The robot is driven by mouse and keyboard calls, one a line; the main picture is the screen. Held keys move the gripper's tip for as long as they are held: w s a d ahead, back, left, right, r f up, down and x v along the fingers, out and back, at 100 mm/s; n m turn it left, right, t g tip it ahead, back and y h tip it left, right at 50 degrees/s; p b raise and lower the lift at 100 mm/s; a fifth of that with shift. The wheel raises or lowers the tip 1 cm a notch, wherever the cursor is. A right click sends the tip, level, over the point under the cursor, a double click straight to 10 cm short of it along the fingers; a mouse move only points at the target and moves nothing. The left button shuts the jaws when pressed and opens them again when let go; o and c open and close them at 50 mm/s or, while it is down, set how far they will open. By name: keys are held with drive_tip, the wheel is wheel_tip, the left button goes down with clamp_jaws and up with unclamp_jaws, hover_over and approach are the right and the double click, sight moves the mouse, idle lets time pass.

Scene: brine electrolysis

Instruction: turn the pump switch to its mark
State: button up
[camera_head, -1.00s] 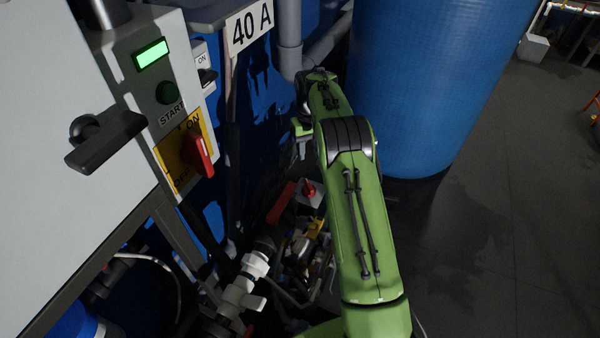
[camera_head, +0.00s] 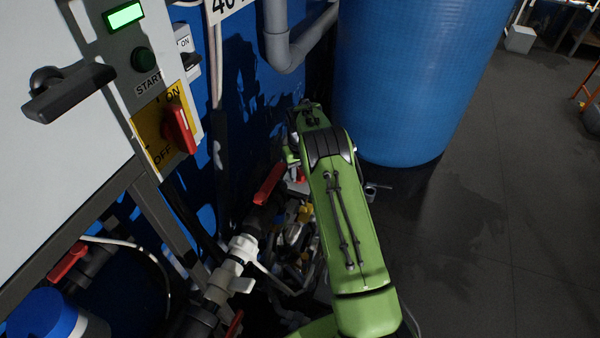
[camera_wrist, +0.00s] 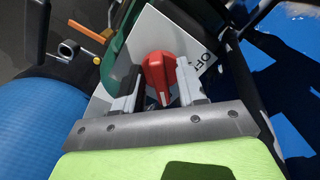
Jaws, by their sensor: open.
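The pump switch is a red knob (camera_wrist: 158,72) on a pale plate (camera_wrist: 102,105) in the wrist view. Part of the word OFF shows on the plate to the knob's right. A small white line on the knob points toward the bottom of the picture. My gripper (camera_wrist: 160,80) is open, with one finger on each side of the knob. I cannot tell whether either finger touches it. In the head view the switch plate (camera_head: 298,186) is mostly hidden behind my green arm. The plate's mark is not clear in either view.
A big blue tank (camera_head: 415,80) is behind my arm. Pipes and a red-handled valve (camera_head: 268,184) lie close by.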

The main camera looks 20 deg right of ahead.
drive_tip(key=shift+c, duration=0.3)
clamp_jaws()
drive_tip(key=shift+n, duration=0.3)
drive_tip(key=n, duration=0.3)
drive_tip(key=shift+d+n+p, duration=0.1)
drive_tip(key=shift+n+p, duration=0.2)
drive_tip(key=shift+p, duration=0.1)
drive_tip(key=n, duration=0.4)
drive_tip(key=shift+w+n, duration=0.1)
drive_tip(key=shift+n, duration=0.2)
drive_tip(key=n, duration=0.4)
drive_tip(key=shift+d+n, duration=0.1)
drive_tip(key=shift+n, duration=0.2)
drive_tip(key=shift+w+n, duration=0.15)
drive_tip(key=shift+n, duration=2.05)
